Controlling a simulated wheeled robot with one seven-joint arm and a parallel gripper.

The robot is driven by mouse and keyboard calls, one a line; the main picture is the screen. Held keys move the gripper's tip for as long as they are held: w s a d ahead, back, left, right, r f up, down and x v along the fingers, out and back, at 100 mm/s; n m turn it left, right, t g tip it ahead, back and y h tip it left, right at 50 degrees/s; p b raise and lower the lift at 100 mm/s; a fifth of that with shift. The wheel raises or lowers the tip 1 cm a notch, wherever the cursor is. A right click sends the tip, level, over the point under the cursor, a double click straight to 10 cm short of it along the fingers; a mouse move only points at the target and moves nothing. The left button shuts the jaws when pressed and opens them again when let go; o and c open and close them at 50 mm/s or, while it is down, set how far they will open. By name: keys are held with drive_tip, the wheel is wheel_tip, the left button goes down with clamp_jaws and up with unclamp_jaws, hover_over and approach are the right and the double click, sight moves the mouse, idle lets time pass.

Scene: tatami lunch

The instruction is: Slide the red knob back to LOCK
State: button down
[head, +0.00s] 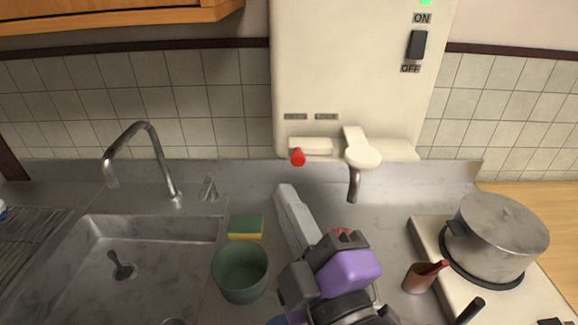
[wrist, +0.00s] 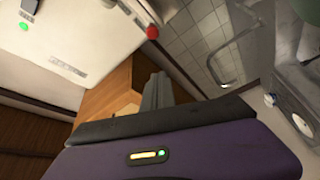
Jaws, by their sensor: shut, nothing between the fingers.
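The red knob (head: 298,157) sits low on the front of the white wall unit (head: 345,70), at the left end of a pale lever bar. It also shows in the wrist view (wrist: 152,32), above my fingers and apart from them. Two small labels (head: 310,117) are above it, too small to read. My gripper (head: 284,190) is shut and empty, its fingertips a little below and left of the knob in the head view. The shut fingers also show in the wrist view (wrist: 157,85).
A white handle and spout (head: 362,158) are right of the knob. An ON/OFF switch (head: 417,45) is higher up. A green cup (head: 240,274) and sponge (head: 246,226) stand left of my arm. A brown pitcher (head: 420,278) and a pot (head: 495,240) stand right.

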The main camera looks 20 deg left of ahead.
sight(311, 150)
drive_tip(key=p+x, duration=0.3)
drive_tip(key=x, duration=0.6)
drive_tip(key=shift+w+d+f, duration=0.45)
drive_tip(key=shift+w+d, duration=0.05)
drive_tip(key=shift+d, duration=0.2)
drive_tip(key=shift+w+d+f, duration=0.4)
drive_tip(key=shift+w+d, duration=0.1)
drive_tip(key=shift+d, duration=0.25)
drive_tip(key=shift+d, duration=0.1)
drive_tip(key=d+b, duration=0.1)
drive_tip(key=w+d+b, duration=0.1)
drive_tip(key=d, duration=0.1)
drive_tip(key=d+b, duration=0.2)
drive_tip(key=shift+w+d, duration=0.1)
drive_tip(key=shift+w, duration=0.2)
drive_tip(key=shift+d, duration=0.1)
